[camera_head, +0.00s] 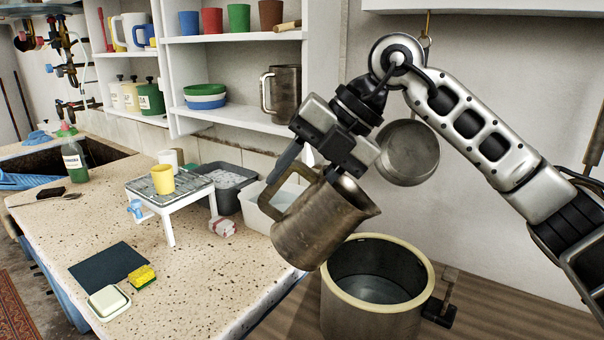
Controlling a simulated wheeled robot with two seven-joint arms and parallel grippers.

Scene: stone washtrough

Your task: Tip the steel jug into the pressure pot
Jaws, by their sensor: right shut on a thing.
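The steel jug (318,225), dull brown-grey metal, hangs from my right gripper (306,172). The gripper is shut on it at its handle (284,200), partly hiding the jug's top. The jug is tilted, its mouth and spout leaning to the right and its base to the lower left. The spout is above the pressure pot (427,297), apart from its rim. The pot is open, with a cream rim and a side handle, and stands on the wooden surface. Its inside looks grey; no stream shows from the spout. My left gripper is not in view.
A similar metal jug (284,95) stands on the shelf. A round steel pan (408,152) is behind my right gripper. A small white rack (150,188) with a yellow cup (163,180), grey and white tubs, and a sponge (141,276) occupy the speckled counter (200,285).

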